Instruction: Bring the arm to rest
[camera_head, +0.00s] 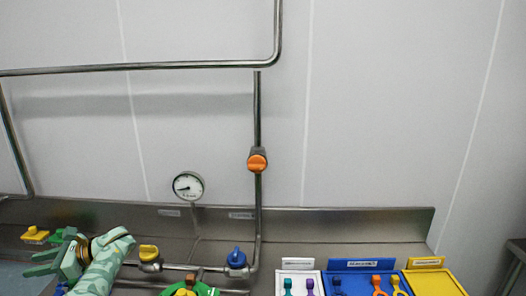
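My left gripper (40,263) is at the lower left, on a pale green patterned arm (105,262) that rises from the bottom edge. Its dark green fingers point left and stand apart, with nothing visible between them.
Steel pipes with an orange knob (257,160), a pressure gauge (188,186), a yellow knob (149,253) and a blue knob (236,258) stand along the wall. White (297,264), blue (340,266) and yellow (432,281) trays sit at lower right, some holding coloured tools.

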